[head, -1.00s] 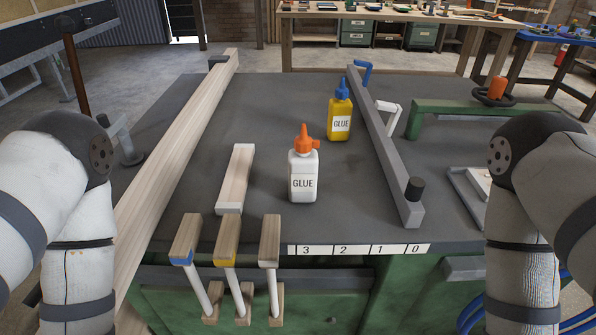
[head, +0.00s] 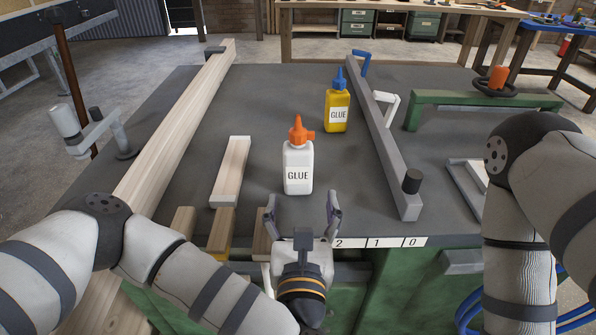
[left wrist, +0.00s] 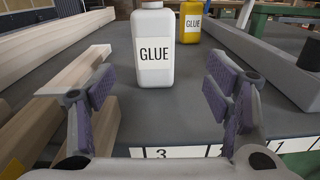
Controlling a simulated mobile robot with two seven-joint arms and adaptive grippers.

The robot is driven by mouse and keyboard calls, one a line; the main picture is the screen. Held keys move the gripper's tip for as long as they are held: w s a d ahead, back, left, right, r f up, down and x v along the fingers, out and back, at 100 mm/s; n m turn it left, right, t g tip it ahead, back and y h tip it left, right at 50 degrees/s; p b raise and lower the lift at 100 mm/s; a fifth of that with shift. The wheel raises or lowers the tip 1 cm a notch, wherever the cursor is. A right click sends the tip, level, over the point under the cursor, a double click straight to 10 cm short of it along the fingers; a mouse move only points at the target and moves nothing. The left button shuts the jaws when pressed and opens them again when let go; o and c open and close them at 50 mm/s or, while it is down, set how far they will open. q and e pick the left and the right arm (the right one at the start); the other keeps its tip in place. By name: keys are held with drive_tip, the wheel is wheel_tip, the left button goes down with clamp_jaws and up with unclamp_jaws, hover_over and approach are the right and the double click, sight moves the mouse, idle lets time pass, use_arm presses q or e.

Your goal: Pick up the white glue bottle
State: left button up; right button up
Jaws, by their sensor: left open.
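The white glue bottle (head: 298,168) with an orange cap stands upright on the dark bench top, near its front edge. My left gripper (head: 302,208) is open and empty, just in front of the bottle, with its fingers pointing at it. In the left wrist view the white bottle (left wrist: 153,55) stands beyond the open fingers (left wrist: 158,95), a little left of the middle of the gap, and its top is cut off. The fingers do not touch it. My right gripper is not in view; only its arm shows at the right.
A yellow glue bottle (head: 337,108) with a blue cap stands behind and to the right. A grey bar (head: 385,150) lies to the right. A wooden block (head: 231,172) and a long beam (head: 185,135) lie to the left.

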sight(298, 121)
use_arm(q)
drive_tip(key=w, duration=1.2)
drive_tip(key=shift+a, duration=0.35)
drive_tip(key=c, duration=1.7)
wheel_tip(298, 121, up, 10)
drive_tip(key=shift+r, duration=0.15)
drive_tip(key=shift+f, duration=4.45)
drive_tip(key=shift+f, duration=0.1)
drive_tip(key=shift+f, duration=0.25)
drive_tip(key=shift+f, duration=0.2)
